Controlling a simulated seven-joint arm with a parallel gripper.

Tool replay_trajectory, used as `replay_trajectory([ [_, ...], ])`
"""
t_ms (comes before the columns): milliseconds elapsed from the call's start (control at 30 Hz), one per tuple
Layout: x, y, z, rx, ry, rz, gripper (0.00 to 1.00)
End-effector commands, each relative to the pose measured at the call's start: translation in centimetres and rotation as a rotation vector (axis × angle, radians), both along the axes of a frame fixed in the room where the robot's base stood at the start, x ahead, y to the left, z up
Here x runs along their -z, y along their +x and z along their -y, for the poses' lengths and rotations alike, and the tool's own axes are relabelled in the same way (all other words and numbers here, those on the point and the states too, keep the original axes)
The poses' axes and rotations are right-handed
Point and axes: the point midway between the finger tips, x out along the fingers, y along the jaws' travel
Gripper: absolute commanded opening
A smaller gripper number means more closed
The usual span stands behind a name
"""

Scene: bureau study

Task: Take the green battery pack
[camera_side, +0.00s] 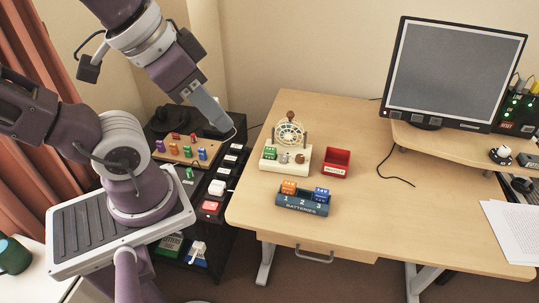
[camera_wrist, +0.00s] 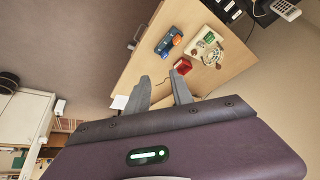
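The green battery pack (camera_side: 270,153) sits at the front left of a cream device (camera_side: 284,166) with a round wheel, on the wooden desk. My gripper (camera_side: 222,126) hangs high to the left of the desk, well apart from the pack. The wrist view shows my gripper (camera_wrist: 159,74) with its two fingers spread and nothing between them.
A blue battery rack (camera_side: 303,204) holds an orange pack (camera_side: 289,187) at 1 and a blue pack (camera_side: 321,194) at 3; slot 2 looks empty. A red bin (camera_side: 335,164) stands right of the device. A monitor (camera_side: 455,73) stands behind. The desk's front middle is clear.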

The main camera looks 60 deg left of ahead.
Motion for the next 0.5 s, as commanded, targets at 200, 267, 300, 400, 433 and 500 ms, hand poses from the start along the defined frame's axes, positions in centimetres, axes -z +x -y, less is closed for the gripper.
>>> replay_trajectory([
  [200, 0.0, 0.0, 0.0, 0.0, 0.0, 0.0, 0.42],
  [267, 0.0, 0.0, 0.0, 0.0, 0.0, 0.0, 0.42],
  [300, 0.0, 0.0, 0.0, 0.0, 0.0, 0.0, 0.42],
  [400, -0.2, 1.1, -0.3, -0.025, -0.004, -0.018, 0.42],
  [433, -0.2, 2.0, -0.5, -0.043, -0.008, -0.032, 0.42],
  [500, -0.2, 5.2, -1.6, -0.111, -0.022, -0.079, 0.42],
])
